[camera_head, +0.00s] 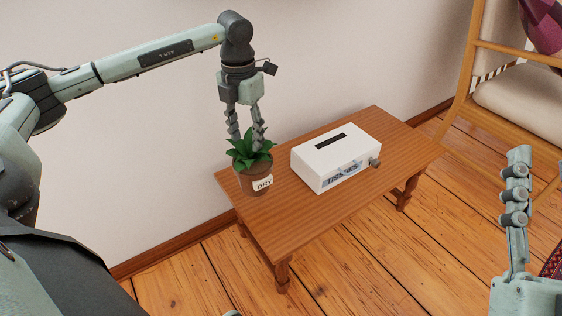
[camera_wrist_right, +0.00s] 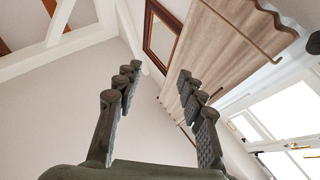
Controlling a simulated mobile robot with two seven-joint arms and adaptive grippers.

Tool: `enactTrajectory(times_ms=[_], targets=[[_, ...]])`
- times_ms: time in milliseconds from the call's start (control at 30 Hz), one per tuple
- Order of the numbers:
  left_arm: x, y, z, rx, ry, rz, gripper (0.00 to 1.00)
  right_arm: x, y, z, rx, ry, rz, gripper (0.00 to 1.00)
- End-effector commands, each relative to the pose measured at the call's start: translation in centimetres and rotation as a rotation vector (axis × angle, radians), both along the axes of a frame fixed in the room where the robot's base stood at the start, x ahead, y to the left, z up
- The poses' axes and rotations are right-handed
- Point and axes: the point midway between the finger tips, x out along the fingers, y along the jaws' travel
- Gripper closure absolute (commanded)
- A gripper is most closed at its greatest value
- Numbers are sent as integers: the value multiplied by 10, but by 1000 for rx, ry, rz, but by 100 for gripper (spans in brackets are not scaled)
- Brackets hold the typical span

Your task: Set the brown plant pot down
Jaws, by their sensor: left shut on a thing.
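The brown plant pot (camera_head: 257,184) holds a green leafy plant (camera_head: 250,150) and carries a white label reading "DRY". My left gripper (camera_head: 248,140) points down from above and is shut on the pot's rim, with its fingertips among the leaves. The pot is upright at the left end of the small wooden table (camera_head: 285,236); I cannot tell whether its base touches the top. My right gripper (camera_wrist_right: 157,80) is open and empty in the right wrist view, facing up at the wall and ceiling. Part of it shows at the right edge of the head view.
A white box (camera_head: 336,157) with a dark slot and a side knob stands on the table, right of the pot. A wooden chair (camera_head: 510,95) with a pale cushion stands at the upper right. The table's front left has bare room. The wall is close behind.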

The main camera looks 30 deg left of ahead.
Motion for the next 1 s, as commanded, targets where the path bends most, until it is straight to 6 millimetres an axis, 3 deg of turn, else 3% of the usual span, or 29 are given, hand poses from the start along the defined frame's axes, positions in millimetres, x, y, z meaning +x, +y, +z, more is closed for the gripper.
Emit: enactTrajectory(times_ms=[100, 300, 567, 800, 1000], targets=[[12, -24, -15, -4, -2, -4, 100, -1, -1, 2, 9, -27, -3, 60], [25, -50, -32, -2, -3, -2, 100, -4, -4, 8, 21, -64, -6, 60], [28, -57, -44, 0, -1, 0, 100, -6, -5, 9, 28, -85, -7, 60], [28, -56, -75, 0, -1, -1, 100, -13, -10, 21, 55, -172, -15, 60], [28, -56, -76, 0, -3, -1, 100, -14, -10, 22, 57, -180, -15, 60]])
